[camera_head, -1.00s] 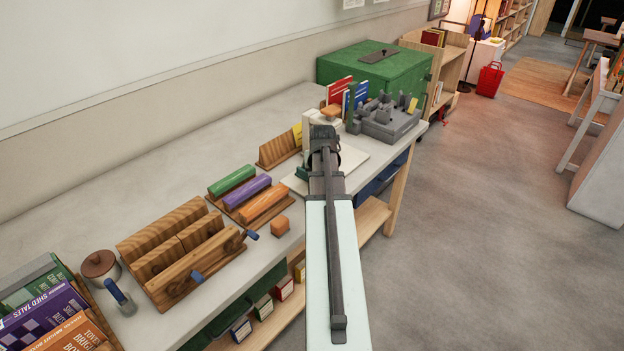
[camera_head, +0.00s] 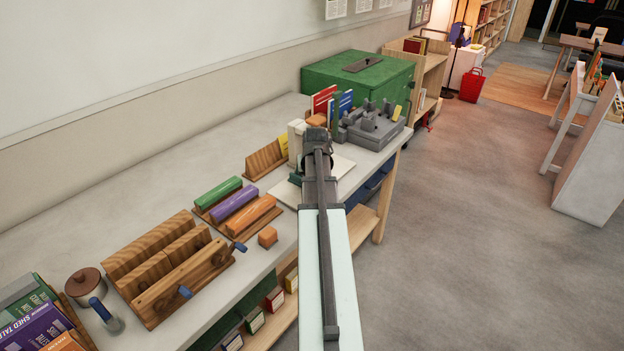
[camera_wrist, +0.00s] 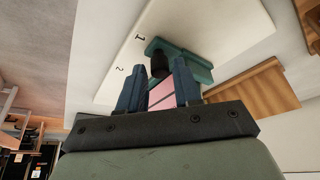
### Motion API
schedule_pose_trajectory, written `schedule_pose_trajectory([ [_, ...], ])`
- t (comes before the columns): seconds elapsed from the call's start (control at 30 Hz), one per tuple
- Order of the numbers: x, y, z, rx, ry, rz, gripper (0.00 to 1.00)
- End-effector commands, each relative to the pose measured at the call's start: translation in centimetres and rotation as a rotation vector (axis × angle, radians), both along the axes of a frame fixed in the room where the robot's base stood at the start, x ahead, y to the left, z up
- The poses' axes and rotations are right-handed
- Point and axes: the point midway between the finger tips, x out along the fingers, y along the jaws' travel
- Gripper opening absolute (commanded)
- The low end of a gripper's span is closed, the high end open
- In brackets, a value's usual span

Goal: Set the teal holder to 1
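The teal holder (camera_wrist: 197,66) lies on a white board (camera_wrist: 235,30) in the wrist view. The board carries a printed 1 and, farther left, a 2. A black knob (camera_wrist: 159,65) stands at the holder, near the 1; which mark the holder is set to I cannot tell. My gripper (camera_wrist: 160,84) is open, with its two dark fingers apart just below the knob in the picture. A pink surface shows between the fingers; whether they touch it is unclear. In the head view my arm hides most of the board, and only a bit of teal (camera_head: 296,179) shows beside it.
A wooden stand (camera_head: 265,160) stands beside the board. A grey block fixture (camera_head: 375,128) and a green cabinet (camera_head: 358,78) stand behind.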

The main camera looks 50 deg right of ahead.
Motion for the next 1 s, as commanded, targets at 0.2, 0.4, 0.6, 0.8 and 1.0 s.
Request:
schedule_pose_trajectory([
  [0.2,-0.8,0.8,2.7,-0.001,-0.001,0.000,0.33],
  [0.4,-1.6,1.6,5.4,-0.001,-0.001,0.000,0.33],
  [0.6,-2.4,2.4,8.1,-0.001,-0.001,0.000,0.33],
  [0.8,-3.1,3.0,10.3,0.000,0.000,0.000,0.33],
  [1.0,-3.4,3.4,11.6,0.001,0.001,0.000,0.33],
])
